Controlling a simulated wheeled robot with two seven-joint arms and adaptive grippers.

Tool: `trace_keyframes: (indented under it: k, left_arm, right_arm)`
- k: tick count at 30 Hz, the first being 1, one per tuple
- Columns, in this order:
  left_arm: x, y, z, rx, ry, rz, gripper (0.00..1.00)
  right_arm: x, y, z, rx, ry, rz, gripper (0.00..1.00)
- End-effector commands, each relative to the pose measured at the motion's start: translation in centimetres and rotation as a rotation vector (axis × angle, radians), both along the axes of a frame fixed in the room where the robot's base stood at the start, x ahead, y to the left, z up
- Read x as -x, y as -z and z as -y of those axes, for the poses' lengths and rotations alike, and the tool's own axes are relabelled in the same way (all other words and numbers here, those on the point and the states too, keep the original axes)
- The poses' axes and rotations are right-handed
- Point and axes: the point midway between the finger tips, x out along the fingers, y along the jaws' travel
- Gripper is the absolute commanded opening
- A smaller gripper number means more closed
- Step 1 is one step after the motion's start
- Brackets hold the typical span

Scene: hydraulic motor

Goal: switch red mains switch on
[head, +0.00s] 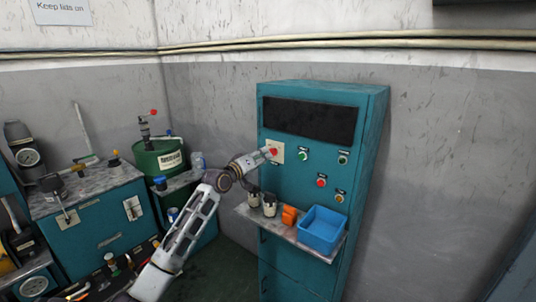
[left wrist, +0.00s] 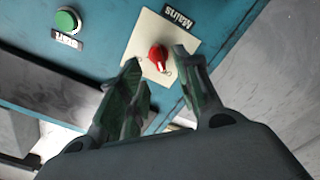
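The red mains switch (head: 273,152) sits on a cream plate (head: 279,157) on the teal cabinet's front (head: 300,205). In the left wrist view the red knob (left wrist: 157,57) shows just beyond the fingertips, under a "Mains" label (left wrist: 180,17). My left gripper (left wrist: 160,68) is open, with one finger to each side of the knob as seen in that view. Whether the fingers touch the knob I cannot tell. In the head view the left gripper (head: 266,155) reaches the plate from the left and partly covers it. My right gripper is not in view.
Green buttons (head: 303,155) and a red button (head: 321,182) are on the panel nearby. Below, a shelf (head: 252,214) holds cups, an orange object (head: 289,215) and a blue bin (head: 322,229). A green drum (head: 158,157) and machines stand to the left.

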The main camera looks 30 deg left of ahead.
Motion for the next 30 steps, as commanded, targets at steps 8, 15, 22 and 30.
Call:
trace_keyframes:
  k: [8, 15, 22, 30]
  left_arm:
    - [-2.3, -0.1, 0.2, 0.001, -0.001, 0.001, 0.33]
    - [-3.7, -0.1, 0.3, 0.0, 0.0, 0.001, 0.33]
    - [-4.1, 0.0, 0.3, 0.0, 0.0, 0.0, 0.33]
    - [-4.1, 0.0, 0.3, 0.0, 0.0, 0.0, 0.29]
  right_arm:
    - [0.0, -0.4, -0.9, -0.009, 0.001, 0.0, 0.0]
    - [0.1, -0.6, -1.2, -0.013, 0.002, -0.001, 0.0]
    - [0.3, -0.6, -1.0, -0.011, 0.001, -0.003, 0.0]
    - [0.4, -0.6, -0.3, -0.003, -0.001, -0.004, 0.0]
